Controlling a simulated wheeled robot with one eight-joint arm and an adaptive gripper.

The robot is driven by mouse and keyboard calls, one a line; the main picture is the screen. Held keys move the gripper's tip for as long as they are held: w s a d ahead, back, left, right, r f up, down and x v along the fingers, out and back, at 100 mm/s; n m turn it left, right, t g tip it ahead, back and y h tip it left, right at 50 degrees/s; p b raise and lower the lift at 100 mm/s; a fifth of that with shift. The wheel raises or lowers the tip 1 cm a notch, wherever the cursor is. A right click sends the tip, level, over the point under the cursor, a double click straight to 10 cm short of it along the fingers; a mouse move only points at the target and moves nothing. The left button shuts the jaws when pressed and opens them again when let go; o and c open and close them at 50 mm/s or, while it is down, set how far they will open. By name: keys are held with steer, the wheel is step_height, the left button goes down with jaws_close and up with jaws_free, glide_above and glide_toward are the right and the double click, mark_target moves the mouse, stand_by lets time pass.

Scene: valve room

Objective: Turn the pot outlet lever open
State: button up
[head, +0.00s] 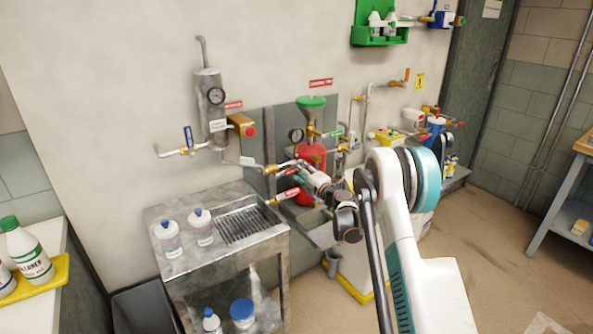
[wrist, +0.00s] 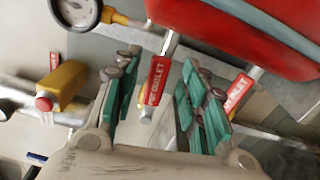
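A red lever marked "OUTLET" (wrist: 157,80) shows in the wrist view between the two green-padded fingers of my gripper (wrist: 160,62). The fingers stand apart on both sides of it, and I see gaps, so the gripper is open around the lever, not clamped. A brass and grey valve end (wrist: 146,108) lies just below the lever. The red pot (head: 312,158) with a green funnel top stands behind the gripper (head: 300,176) in the head view. There the gripper partly hides the pot's lower piping and the lever.
A second red tag or lever (wrist: 238,92) is right of the fingers. A yellow fitting with a red button (wrist: 62,88) and a gauge (wrist: 75,12) are at left. A steel sink bench (head: 165,212) with bottles stands left of the pot. Open floor (head: 490,240) lies right.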

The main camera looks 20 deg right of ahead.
steer(key=v, duration=0.9)
